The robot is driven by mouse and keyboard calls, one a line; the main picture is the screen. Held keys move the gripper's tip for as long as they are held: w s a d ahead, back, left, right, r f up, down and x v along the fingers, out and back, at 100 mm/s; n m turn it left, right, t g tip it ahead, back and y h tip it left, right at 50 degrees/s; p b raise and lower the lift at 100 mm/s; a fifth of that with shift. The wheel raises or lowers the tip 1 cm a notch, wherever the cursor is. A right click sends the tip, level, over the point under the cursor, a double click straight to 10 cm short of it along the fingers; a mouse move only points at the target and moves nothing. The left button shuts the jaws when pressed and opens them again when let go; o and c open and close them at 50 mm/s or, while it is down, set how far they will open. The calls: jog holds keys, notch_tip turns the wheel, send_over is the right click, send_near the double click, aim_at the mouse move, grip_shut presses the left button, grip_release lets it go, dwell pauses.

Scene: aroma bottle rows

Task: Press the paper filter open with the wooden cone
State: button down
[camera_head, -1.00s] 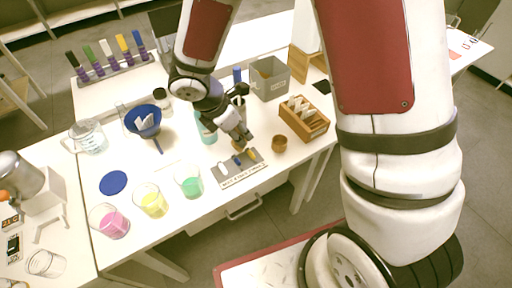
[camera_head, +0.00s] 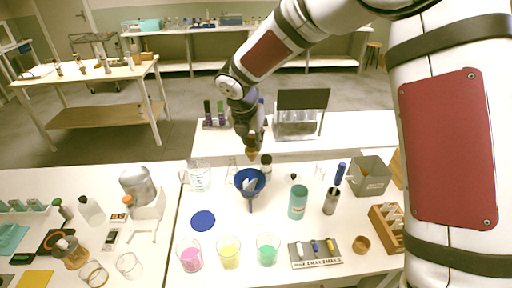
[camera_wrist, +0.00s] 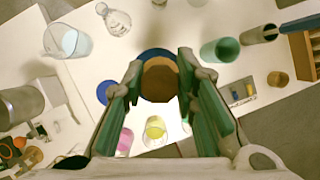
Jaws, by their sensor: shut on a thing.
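My gripper (camera_head: 252,146) is shut on a brown wooden cone (camera_wrist: 160,82), which sits between its green-padded fingers in the wrist view. In the head view the cone's tip (camera_head: 252,155) shows just below the fingers. In the wrist view the funnel's blue rim (camera_wrist: 152,53) shows behind the cone, which hides the filter.
A blue disc (camera_head: 203,221) and beakers of pink (camera_head: 191,257), yellow (camera_head: 229,254) and green liquid (camera_head: 267,250) are nearer the front.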

aim_at(252, 160)
jog(key=shift+f+b, duration=1.5)
jog(key=shift+f, duration=2.55)
jog(key=shift+f, duration=0.45)
jog(key=shift+r, duration=0.1)
jog(key=shift+r+p, duration=1.6)
jog(key=shift+r, duration=2.85)
jog(key=d+f+m+g+y, duration=0.1)
jog(key=d+f+m+g, duration=0.3)
jog(key=m, duration=1.1)
jog(key=d+f+m+g+b, duration=0.1)
jog(key=d+f+m+g, duration=0.3)
jog(key=m, duration=1.2)
jog(key=d+f, duration=0.3)
jog(key=d, duration=0.3)
jog(key=shift+s+d+f+m+g+y, duration=0.3)
jog(key=shift+s+d+g+y, duration=0.05)
jog(key=shift+g+y, duration=0.05)
